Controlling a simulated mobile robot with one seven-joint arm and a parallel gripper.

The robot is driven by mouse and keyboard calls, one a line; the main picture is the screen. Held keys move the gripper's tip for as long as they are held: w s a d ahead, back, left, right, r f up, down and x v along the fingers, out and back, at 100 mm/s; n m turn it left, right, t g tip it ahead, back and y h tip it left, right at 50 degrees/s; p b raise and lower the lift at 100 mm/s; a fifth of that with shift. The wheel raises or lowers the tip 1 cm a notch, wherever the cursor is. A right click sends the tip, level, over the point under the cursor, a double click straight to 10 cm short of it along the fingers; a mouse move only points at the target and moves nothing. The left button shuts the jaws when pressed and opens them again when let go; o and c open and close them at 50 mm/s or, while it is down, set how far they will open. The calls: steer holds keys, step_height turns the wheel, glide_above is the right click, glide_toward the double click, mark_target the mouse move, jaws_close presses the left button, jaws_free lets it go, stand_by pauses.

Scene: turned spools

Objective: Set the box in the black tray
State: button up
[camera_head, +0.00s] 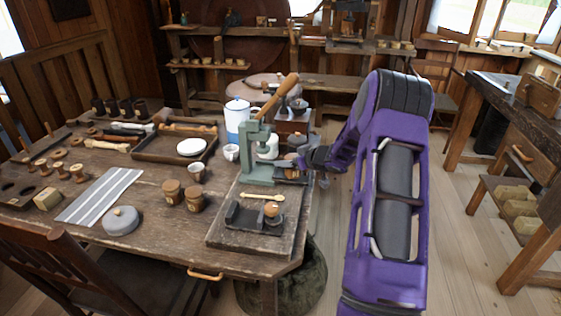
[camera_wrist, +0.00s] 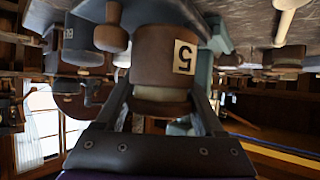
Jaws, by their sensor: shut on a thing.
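My gripper (camera_wrist: 163,96) is shut on a round brown box (camera_wrist: 152,48) with a white label marked 5, which appears upside down in the wrist view. In the head view, my gripper (camera_head: 301,163) is at the right edge of the table, beside the green press. The held box is mostly hidden there by the press and gripper. A low black tray (camera_head: 241,218) lies on the wooden board near the table's front right corner. A small round brown piece (camera_head: 273,212) stands at its right end. The held box is behind this tray, apart from it.
The green lever press (camera_head: 256,158) stands close left of my gripper. Two labelled brown jars (camera_head: 183,196) stand left of the board. A dark wooden tray (camera_head: 150,152) with a white bowl is farther back.

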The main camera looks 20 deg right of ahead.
mark_target(280, 169)
steer(key=w, duration=0.2)
steer(key=w+a, duration=0.1)
steer(key=w, duration=0.1)
steer(key=shift+a, duration=0.2)
steer(key=shift+s+d+f+b, duration=0.1)
steer(key=shift+f+b, duration=0.2)
steer(key=shift+f, duration=0.3)
steer(key=shift+f, duration=0.15)
steer(key=o, duration=1.4)
steer(key=shift+r, duration=0.25)
steer(key=p+v, duration=0.1)
steer(key=v, duration=1.1)
steer(key=shift+s+f+p, duration=0.1)
steer(key=shift+f+p, duration=0.05)
steer(key=shift+p, duration=0.2)
